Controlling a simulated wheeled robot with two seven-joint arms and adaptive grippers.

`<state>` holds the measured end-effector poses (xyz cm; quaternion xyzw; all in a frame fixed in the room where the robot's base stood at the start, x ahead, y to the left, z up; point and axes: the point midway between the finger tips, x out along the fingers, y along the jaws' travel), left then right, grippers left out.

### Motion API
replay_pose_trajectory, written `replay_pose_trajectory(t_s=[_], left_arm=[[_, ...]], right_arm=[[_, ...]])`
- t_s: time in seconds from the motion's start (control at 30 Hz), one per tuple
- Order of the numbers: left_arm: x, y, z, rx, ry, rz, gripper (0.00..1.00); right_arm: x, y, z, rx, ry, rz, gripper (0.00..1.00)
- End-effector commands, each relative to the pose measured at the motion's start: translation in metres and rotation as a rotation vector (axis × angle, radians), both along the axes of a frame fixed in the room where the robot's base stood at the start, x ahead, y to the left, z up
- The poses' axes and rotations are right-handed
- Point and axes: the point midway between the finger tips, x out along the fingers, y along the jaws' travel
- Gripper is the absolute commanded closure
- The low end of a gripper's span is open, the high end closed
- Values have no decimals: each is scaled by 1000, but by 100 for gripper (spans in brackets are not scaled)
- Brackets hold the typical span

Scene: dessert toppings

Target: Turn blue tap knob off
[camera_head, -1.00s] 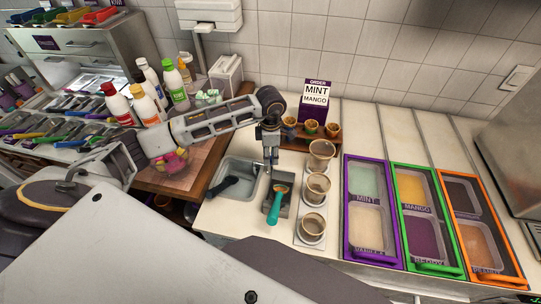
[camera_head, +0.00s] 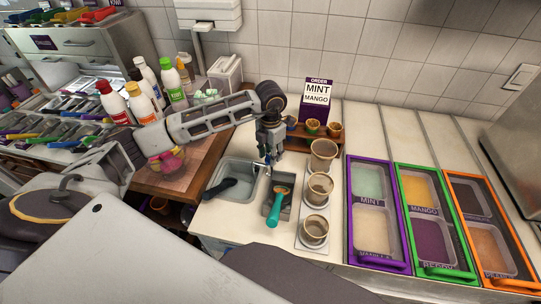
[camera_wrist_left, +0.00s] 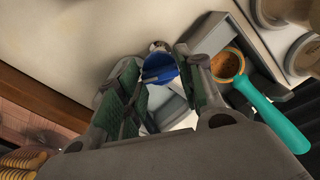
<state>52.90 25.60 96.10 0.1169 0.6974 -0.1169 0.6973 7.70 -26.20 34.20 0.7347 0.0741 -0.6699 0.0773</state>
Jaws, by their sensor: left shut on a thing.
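The blue tap knob (camera_wrist_left: 160,68) shows in the left wrist view between the tips of my left gripper (camera_wrist_left: 152,82). The green-padded fingers are closed on the knob's two sides. In the head view my left gripper (camera_head: 269,158) points down at the tap beside the small sink (camera_head: 238,172). There the knob is mostly hidden by the fingers. My right gripper is not in view.
A teal-handled scoop (camera_head: 275,207) rests in a narrow well just right of the sink. Several cups (camera_head: 320,187) stand in a column beside it. Purple (camera_head: 349,215), green and orange framed tubs lie further right. An order sign (camera_head: 318,93) stands behind.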

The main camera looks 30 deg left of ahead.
Motion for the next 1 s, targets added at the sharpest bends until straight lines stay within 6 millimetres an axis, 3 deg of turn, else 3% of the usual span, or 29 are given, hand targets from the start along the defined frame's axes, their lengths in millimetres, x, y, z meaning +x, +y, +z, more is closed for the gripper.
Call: replay_pose_trajectory(t_s=[0.27,0.63,1.0], left_arm=[[1,0,-1,0,-3,207,86],[1,0,0,0,-3,462,86],[1,0,0,-1,-3,590,86]], right_arm=[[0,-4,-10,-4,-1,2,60],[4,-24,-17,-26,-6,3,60],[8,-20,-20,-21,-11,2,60]])
